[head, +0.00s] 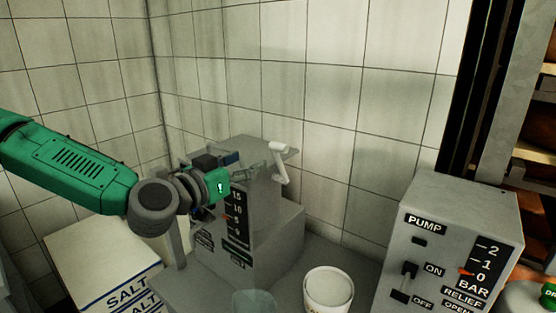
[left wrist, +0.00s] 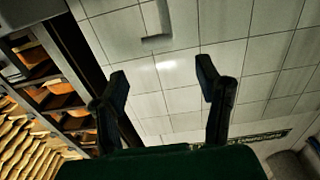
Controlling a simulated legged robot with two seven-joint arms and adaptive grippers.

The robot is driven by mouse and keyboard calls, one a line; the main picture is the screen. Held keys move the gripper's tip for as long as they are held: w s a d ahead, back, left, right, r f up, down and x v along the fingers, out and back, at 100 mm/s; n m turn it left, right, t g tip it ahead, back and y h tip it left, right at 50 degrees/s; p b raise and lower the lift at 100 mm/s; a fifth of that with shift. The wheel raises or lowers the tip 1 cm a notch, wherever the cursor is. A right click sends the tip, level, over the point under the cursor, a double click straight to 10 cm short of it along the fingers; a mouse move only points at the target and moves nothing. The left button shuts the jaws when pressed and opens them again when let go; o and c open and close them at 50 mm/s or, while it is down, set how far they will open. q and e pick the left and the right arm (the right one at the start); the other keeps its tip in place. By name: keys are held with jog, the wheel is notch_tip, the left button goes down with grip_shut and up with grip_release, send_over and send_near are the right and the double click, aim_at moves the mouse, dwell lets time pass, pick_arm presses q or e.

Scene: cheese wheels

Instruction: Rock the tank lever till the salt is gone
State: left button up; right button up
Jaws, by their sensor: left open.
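The grey tank unit (head: 275,232) stands on the counter in the corner, with a black scale on its front. A pale lever (head: 280,163) sticks up at its right side, by the top. My left gripper (head: 252,172) is in front of the tank's upper part, to the left of the lever; its fingers are hard to make out there. In the left wrist view my left gripper (left wrist: 163,85) has its two dark fingers wide apart with nothing between them. Bags or boxes marked SALT (head: 118,275) are at the lower left. My right gripper is not in view.
A grey pump box (head: 455,240) with a switch and gauge stands at the right. A white tub (head: 328,288) and a translucent vessel (head: 254,302) are at the front. Tiled walls (head: 330,70) close off the back. Shelves (left wrist: 65,95) show in the left wrist view.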

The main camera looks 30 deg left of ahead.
aim_at(277, 149)
pick_arm(q)
jog(key=w+b, duration=0.1)
jog(key=w, duration=0.2)
jog(key=w+d+b, duration=0.1)
jog(key=w+b, duration=0.1)
jog(key=w, duration=0.1)
jog(key=w+b, duration=0.1)
jog(key=w, duration=0.2)
jog(key=shift+w+d+b, duration=0.2)
jog(key=shift+w+b, duration=0.15)
jog(key=shift+b, duration=0.05)
jog(key=shift+w, duration=0.7)
jog(key=shift+a, duration=0.2)
jog(key=shift+c, duration=0.8)
jog(key=shift+d, duration=0.1)
grip_shut()
jog(key=shift+r, duration=0.1)
